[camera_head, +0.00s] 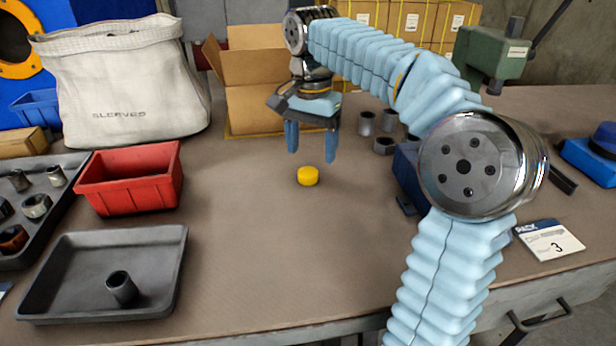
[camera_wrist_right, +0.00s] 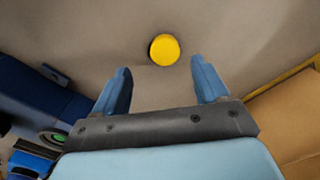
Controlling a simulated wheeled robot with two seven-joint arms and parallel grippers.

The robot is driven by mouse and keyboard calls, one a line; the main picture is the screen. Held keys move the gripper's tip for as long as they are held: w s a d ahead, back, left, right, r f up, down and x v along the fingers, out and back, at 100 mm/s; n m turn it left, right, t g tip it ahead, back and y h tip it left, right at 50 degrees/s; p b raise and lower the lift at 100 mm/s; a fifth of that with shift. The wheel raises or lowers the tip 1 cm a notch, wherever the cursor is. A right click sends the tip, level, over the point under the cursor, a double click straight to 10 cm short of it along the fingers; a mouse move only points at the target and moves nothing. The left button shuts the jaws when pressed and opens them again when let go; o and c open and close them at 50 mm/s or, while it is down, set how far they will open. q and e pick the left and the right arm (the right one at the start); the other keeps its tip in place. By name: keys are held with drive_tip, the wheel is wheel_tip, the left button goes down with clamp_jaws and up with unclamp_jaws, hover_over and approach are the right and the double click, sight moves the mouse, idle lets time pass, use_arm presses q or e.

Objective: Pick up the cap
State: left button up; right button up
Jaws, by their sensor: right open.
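The yellow cap (camera_head: 308,176) is a small round disc lying on the brown bench top, near the middle of the head view. My right gripper (camera_head: 311,157) is open and empty, its two blue fingers pointing down, above and a little behind the cap. In the right wrist view the cap (camera_wrist_right: 164,49) lies beyond the fingertips of my gripper (camera_wrist_right: 162,78), between their lines and apart from both. My left gripper is not in view.
A red bin (camera_head: 130,182) and a dark tray (camera_head: 60,270) holding a metal sleeve (camera_head: 122,287) stand at left. An open cardboard box (camera_head: 250,85) is behind my right gripper. Grey metal sleeves (camera_head: 366,123) stand right of it. The bench around the cap is clear.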

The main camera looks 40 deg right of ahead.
sight(308, 172)
drive_tip(key=f, duration=0.5)
drive_tip(key=shift+w+a+f+b, duration=0.2)
drive_tip(key=shift+w+b, duration=0.1)
drive_tip(key=shift+b, duration=0.05)
drive_tip(key=shift+c, duration=0.2)
drive_tip(key=c, duration=1.1)
drive_tip(key=shift+r, duration=0.15)
